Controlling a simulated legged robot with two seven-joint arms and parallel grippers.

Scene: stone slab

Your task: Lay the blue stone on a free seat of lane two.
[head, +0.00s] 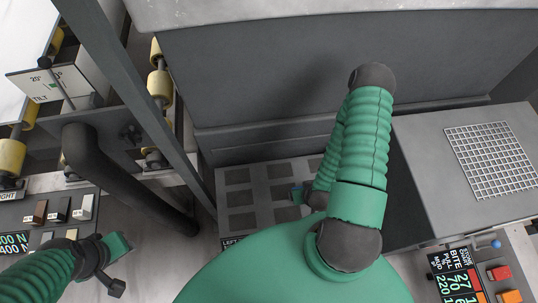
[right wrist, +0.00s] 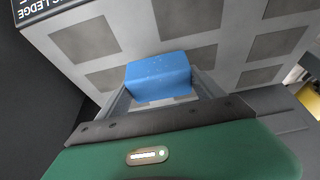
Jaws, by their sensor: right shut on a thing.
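The blue stone (right wrist: 157,74) is a block between the fingers of my right gripper (right wrist: 160,92) in the right wrist view. The gripper is shut on it, over a grey board (right wrist: 122,14) with rows of dark square seats. Several seats in view look empty. I cannot tell which row is lane two, or whether the stone touches the board. My left gripper (head: 118,262) is at lower left, its jaws unclear.
A raised grey block with a white grid (head: 491,160) stands right of the board. A dark panel (head: 300,85) rises behind it. A dark post and pipe (head: 125,180) stand to the left, near yellow rollers (head: 160,85). Button panels lie at both lower sides.

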